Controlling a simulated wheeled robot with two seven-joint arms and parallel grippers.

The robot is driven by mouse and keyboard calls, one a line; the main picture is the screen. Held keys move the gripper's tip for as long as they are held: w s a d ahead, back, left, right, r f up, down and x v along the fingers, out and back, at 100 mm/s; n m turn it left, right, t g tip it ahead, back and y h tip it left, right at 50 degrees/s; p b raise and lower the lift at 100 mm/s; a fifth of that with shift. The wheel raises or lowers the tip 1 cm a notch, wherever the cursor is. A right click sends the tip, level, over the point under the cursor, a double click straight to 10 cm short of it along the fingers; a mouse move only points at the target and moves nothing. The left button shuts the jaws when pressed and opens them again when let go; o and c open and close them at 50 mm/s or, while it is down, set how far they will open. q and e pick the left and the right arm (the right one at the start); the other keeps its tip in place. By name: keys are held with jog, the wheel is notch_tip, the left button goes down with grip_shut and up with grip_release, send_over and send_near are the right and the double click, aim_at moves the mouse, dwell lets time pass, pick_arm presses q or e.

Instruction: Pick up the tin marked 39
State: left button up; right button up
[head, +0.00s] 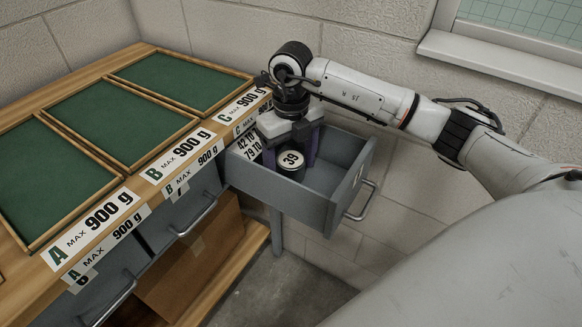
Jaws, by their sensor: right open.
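The tin marked 39 (291,160) stands upright in an open grey drawer (311,205) below the tray marked C. It is a dark, round tin with a pale label on its lid. My right gripper (290,147) points down over the drawer, just behind and above the tin. Its fingers, with purple inner faces, are apart at either side of the tin. I cannot tell whether they touch it. My left gripper is not in view.
Three green-lined trays A, B and C (180,80) lie on the wooden bench top. Closed drawers with metal handles (195,216) are under A and B. A cardboard box (200,262) sits on the lower shelf. A window ledge (500,68) juts out at upper right.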

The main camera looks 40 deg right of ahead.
jog(key=shift+c, duration=0.2)
jog(key=shift+r, duration=0.1)
jog(key=c, duration=1.2)
jog(key=shift+o, duration=0.2)
